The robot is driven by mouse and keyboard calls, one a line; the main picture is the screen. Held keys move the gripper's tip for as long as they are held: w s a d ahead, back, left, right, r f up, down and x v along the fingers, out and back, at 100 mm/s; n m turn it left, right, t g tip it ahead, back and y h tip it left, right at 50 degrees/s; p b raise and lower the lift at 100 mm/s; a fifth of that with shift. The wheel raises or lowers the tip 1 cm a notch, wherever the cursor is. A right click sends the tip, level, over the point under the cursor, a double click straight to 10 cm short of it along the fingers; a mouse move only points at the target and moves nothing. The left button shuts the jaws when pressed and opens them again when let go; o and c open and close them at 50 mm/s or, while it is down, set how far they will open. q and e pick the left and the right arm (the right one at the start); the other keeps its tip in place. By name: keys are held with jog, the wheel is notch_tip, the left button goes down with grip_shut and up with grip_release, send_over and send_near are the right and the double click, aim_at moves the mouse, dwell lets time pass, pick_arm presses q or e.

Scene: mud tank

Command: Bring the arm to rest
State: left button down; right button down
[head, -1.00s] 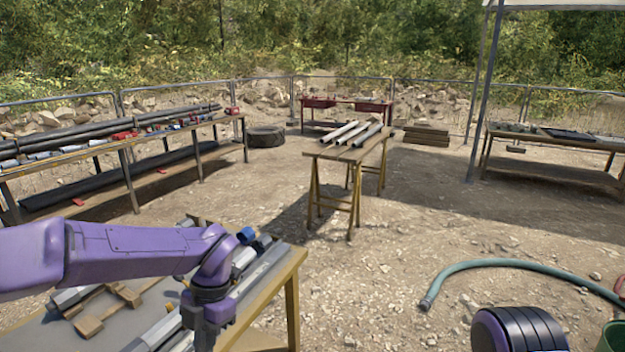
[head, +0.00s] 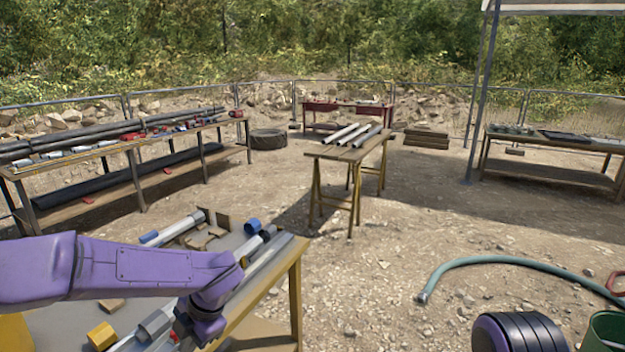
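My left arm comes in from the left in the head view, a purple limb reaching over a near worktable (head: 65,325). Grey pipes (head: 262,268) lie along the table's right side under and beside the wrist. A pipe with a blue end (head: 172,230) and small wooden blocks (head: 205,238) lie farther back on it.
A trestle table (head: 345,152) with several pipes stands mid-yard. A long bench (head: 125,148) runs along the left, another bench (head: 555,142) stands at right. A green hose (head: 500,263) and a green bucket (head: 605,330) are at lower right. Open gravel lies between.

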pick_arm(q)
jog(key=s+a+f+m+t+y+b, duration=0.15)
jog(key=s+f+m+t, duration=0.25)
jog(key=f+m, duration=0.45)
jog(key=s+a+f+m+t+b, duration=0.1)
jog(key=s+a+f+m+t, duration=0.2)
jog(key=f+m, duration=0.55)
jog(key=s+f+m+g+h, duration=0.1)
jog(key=s+f, duration=0.3)
jog(key=s, duration=0.3)
jog(key=s+f+m+g+h+b, duration=0.1)
jog(key=s+f+m, duration=0.1)
jog(key=s+f, duration=0.3)
jog(key=s+f+m+g+h, duration=0.1)
jog(key=s+f, duration=0.4)
jog(key=s, duration=0.5)
jog(key=shift+s+a+m+b, duration=0.35)
jog(key=shift+a+m, duration=0.1)
jog(key=shift+m, duration=0.15)
